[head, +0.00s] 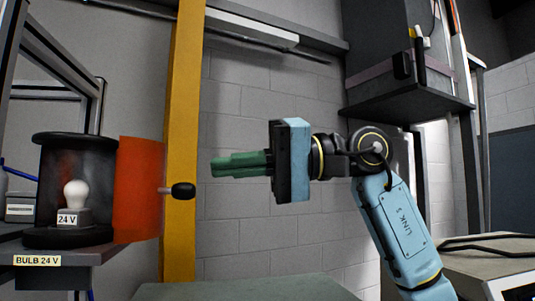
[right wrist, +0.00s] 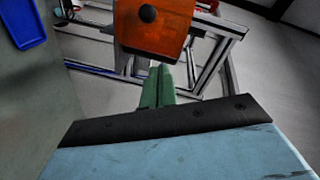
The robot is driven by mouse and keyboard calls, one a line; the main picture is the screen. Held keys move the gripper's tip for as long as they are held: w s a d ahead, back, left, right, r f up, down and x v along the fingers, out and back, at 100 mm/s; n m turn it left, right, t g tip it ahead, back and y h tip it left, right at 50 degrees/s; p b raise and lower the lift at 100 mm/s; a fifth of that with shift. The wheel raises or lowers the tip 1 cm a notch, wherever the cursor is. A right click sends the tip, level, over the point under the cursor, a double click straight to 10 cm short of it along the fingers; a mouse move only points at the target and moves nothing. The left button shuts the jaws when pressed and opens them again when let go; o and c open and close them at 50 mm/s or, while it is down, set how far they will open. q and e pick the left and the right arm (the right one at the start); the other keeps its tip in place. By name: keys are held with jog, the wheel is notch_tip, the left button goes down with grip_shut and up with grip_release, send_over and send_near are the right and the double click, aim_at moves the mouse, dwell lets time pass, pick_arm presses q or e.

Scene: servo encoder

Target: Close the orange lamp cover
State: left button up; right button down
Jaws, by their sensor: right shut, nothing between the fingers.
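The orange lamp cover (head: 140,190) is a curved panel at the left of the head view. It stands swung out to the right of the black lamp housing (head: 73,236), so the white bulb (head: 75,193) shows inside. A black knob (head: 183,190) on a short stem sticks out from the cover to the right. The cover (right wrist: 178,25) and its knob (right wrist: 148,13) also show at the top of the right wrist view. My right gripper (head: 213,167), with green fingers, is shut and empty, right of the knob and apart from it. My left gripper is not in view.
The lamp stands on a grey shelf (head: 100,250) labelled "BULB 24 V". A yellow post (head: 180,240) rises behind the cover. A grey cabinet (head: 405,90) hangs at the upper right. A blue tray (right wrist: 24,22) lies at the wrist view's upper left. Free air lies between gripper and knob.

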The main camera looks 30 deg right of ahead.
aim_at(163, 185)
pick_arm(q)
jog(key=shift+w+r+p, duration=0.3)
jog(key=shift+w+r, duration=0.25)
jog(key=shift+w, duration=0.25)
pick_arm(e)
jog(key=s+a+f, duration=0.2)
jog(key=a, duration=0.1)
jog(key=shift+s+a, duration=0.15)
jog(key=shift+a, duration=0.05)
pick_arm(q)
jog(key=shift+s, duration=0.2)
